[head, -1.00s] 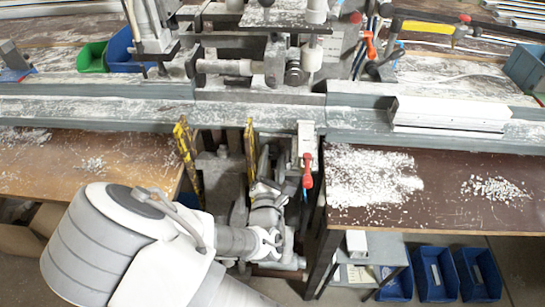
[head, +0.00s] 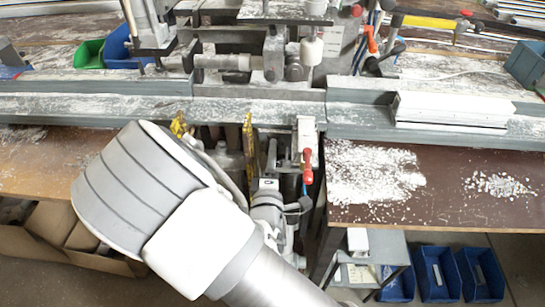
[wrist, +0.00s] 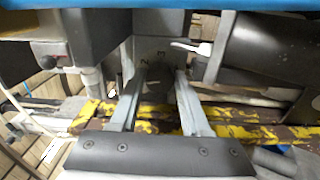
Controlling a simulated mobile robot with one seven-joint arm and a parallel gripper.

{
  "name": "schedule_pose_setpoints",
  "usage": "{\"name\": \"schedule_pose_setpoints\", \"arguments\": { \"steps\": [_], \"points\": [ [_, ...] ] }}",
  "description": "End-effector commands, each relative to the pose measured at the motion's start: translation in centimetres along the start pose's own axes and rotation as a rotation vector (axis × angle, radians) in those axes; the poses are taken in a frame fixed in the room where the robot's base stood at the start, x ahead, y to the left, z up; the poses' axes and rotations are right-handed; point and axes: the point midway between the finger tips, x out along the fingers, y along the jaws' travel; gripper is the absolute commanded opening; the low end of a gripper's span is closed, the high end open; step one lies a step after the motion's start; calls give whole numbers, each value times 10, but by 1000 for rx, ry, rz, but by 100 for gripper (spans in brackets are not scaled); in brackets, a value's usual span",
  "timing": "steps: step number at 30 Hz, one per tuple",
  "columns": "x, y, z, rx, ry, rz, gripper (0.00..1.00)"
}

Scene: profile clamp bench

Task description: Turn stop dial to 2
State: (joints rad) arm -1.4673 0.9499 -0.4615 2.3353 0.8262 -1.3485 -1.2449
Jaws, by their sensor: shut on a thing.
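The stop dial (wrist: 158,62) shows in the wrist view as a grey face with dark number marks, one of them like a 2. My gripper (wrist: 162,76) has its two grey fingers at the dial, shut on it with a gap between them. The part between the fingertips is dim, and I cannot read which number the dial is set to. In the head view the dial cannot be made out, and my arm covers part of the area below the rail.
Yellow, worn bars (wrist: 235,125) cross close under the fingers. A dark cylinder (wrist: 265,50) is close on the right. In the head view, a red-tipped lever (head: 307,168) stands beside my wrist, and a white profile (head: 450,110) lies on the rail (head: 255,112).

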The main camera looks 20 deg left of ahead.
Motion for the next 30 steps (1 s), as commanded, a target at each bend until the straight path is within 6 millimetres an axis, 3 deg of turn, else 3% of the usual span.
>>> {"name": "schedule_pose_setpoints", "arguments": {
  "steps": [15,30],
  "points": [
    [1,-2,0,467,0,5,0],
    [1,-1,0,691,0,4,0]
  ]
}}
